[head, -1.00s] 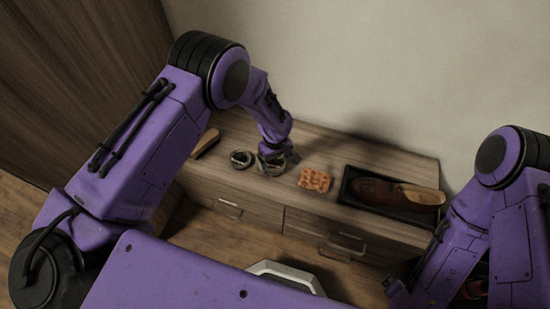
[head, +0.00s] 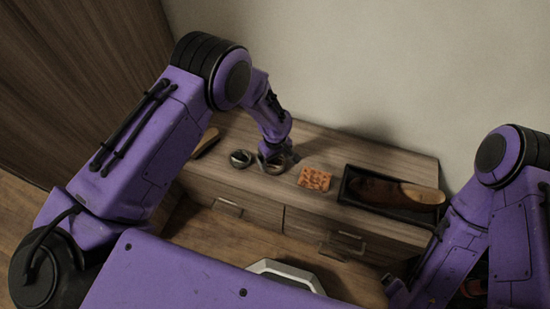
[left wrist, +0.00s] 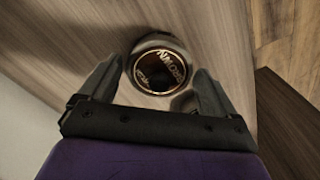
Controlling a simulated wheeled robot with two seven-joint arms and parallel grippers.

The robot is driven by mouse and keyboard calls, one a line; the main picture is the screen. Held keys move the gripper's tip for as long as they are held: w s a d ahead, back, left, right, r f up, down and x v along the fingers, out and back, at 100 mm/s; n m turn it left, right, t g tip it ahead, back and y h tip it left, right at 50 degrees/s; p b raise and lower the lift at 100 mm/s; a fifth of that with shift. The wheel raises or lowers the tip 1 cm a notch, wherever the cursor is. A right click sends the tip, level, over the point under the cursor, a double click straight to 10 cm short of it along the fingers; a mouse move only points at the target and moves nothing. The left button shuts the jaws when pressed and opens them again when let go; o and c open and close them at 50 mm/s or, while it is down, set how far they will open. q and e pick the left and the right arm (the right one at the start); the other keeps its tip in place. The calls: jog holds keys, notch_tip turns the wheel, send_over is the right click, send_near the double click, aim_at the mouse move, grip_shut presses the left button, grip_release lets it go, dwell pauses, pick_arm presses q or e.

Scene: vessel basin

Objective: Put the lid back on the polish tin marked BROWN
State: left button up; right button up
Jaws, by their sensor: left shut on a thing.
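Two round tin-like pieces stand side by side on the wooden cabinet top: a left one (head: 241,158) and a right one (head: 271,166) partly under my left gripper (head: 279,157). In the left wrist view, a round piece (left wrist: 160,72) with a grey rim and dark face lies between my left fingers (left wrist: 158,88). My right gripper is out of view.
An orange-brown patterned block (head: 314,179) lies right of the tins. Further right is a black tray (head: 346,186) holding a brown shoe (head: 375,190). A brush-like object (head: 206,142) lies at the left end. A wall rises behind the cabinet.

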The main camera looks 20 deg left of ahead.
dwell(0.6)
pick_arm(q)
jog(key=shift+f, duration=0.1)
jog(key=o, duration=0.7)
jog(key=shift+r+p, duration=3.25)
jog(key=shift+r, duration=0.35)
jog(key=shift+f, duration=0.1)
jog(key=shift+c, duration=0.2)
grip_shut()
